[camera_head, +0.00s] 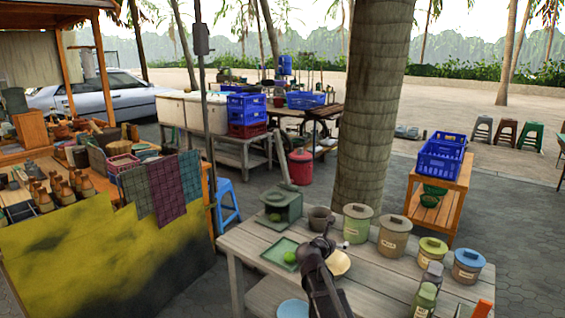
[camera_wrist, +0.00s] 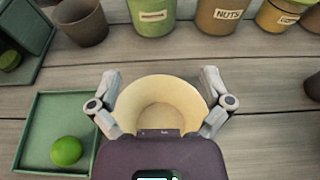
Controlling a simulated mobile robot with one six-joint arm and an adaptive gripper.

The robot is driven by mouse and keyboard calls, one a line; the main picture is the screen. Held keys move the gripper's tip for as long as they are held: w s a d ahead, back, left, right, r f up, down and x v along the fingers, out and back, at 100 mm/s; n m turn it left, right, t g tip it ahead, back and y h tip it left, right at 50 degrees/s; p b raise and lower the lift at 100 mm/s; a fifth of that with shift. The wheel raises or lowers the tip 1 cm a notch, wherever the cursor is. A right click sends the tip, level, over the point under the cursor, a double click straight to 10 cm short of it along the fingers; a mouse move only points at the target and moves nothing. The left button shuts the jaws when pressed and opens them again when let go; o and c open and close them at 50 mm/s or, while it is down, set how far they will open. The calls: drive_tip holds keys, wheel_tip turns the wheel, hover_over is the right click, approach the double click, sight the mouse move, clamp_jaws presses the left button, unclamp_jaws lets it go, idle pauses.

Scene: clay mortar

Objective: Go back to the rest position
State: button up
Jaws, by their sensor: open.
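My gripper (camera_wrist: 161,92) is open in the wrist view, with its two fingers spread to either side of a pale yellow bowl (camera_wrist: 160,110). The bowl stands on the grey plank table and part of it is hidden behind my gripper. I cannot tell whether the fingers touch its rim. In the head view my gripper (camera_head: 327,238) is over the table, and the bowl (camera_head: 339,264) shows beside my arm. The clay mortar cannot be made out for sure; a brown clay pot (camera_wrist: 82,22) stands at the upper left of the wrist view.
A green tray (camera_wrist: 62,108) with a lime (camera_wrist: 66,151) lies left of the bowl. Labelled canisters (camera_head: 395,238) line the table's back and right. Bottles (camera_head: 426,296) stand at the front right, and a light blue dish (camera_head: 293,309) at the front. A tree trunk (camera_head: 372,110) rises behind.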

drive_tip(key=s+d+f+m+g, duration=0.1)
drive_tip(key=s+f+m, duration=0.1)
drive_tip(key=s+m, duration=0.1)
drive_tip(key=s+d+f+m+g, duration=0.1)
drive_tip(key=s+m, duration=0.2)
drive_tip(key=s+d+f+m+g+y, duration=0.1)
drive_tip(key=s+d+f+m+g, duration=0.1)
drive_tip(key=s+m, duration=0.1)
drive_tip(key=shift+s+f+m, duration=0.1)
drive_tip(key=shift+f+m, duration=0.2)
drive_tip(key=shift+m, duration=0.1)
drive_tip(key=s+f+m+g, duration=0.1)
drive_tip(key=s+m, duration=0.1)
drive_tip(key=s+f+m+g+y, duration=0.1)
drive_tip(key=s+m, duration=0.2)
drive_tip(key=s+f+m+g+y, duration=0.1)
drive_tip(key=s+f+m, duration=0.1)
drive_tip(key=shift+s+d, duration=0.15)
drive_tip(key=shift+s, duration=0.1)
drive_tip(key=s+a+f+m+g+y, duration=0.2)
drive_tip(key=s+m+y, duration=0.1)
drive_tip(key=s+m, duration=0.35)
drive_tip(key=s+a+f+m+g+y, duration=0.2)
drive_tip(key=s+a+m+g+y, duration=0.1)
drive_tip(key=s+m, duration=0.35)
wheel_tip(320, 180, up, 15)
drive_tip(key=n+p, duration=0.1)
drive_tip(key=p, duration=1.3)
drive_tip(key=shift+d, duration=0.25)
